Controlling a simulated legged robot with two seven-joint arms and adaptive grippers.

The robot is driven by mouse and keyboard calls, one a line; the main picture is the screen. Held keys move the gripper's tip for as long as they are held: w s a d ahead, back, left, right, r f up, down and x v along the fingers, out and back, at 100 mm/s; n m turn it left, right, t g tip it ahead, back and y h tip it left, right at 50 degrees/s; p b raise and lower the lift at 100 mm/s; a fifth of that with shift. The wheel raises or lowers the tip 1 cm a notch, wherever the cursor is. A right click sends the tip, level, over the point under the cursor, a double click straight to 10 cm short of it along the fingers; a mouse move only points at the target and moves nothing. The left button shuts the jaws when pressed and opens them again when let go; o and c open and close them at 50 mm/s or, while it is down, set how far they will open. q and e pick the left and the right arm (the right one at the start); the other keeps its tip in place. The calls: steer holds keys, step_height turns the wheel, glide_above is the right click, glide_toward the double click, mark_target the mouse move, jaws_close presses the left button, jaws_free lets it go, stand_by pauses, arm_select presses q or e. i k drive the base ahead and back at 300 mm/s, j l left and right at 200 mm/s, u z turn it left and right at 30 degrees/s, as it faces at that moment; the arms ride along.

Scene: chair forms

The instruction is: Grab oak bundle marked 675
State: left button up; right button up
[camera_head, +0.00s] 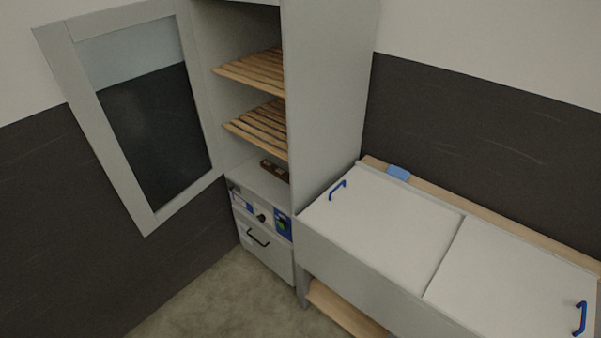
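A small dark brown bundle (274,171) lies on the bottom shelf of the tall grey cabinet (325,110), below two slatted wooden shelves. Light spots show on its side, but they are too small to read, so I cannot tell whether it is marked 675. No other bundle is visible. The cabinet's glazed door (150,120) stands open to the left. Neither of my grippers is in view.
A control panel (262,217) and a drawer with a black handle (258,237) sit under the bottom shelf. To the right stands a low grey chest with two lids (385,215) and blue handles. The floor (215,295) in front is clear.

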mark_target(272, 168)
steer(key=i+j+z, duration=0.15)
steer(key=z, duration=0.25)
steer(key=i+j+z, duration=0.15)
steer(key=z, duration=0.2)
steer(key=i+j+z, duration=0.15)
steer(key=z, duration=0.25)
steer(key=j+z, duration=0.4)
steer(key=i+l, duration=0.05)
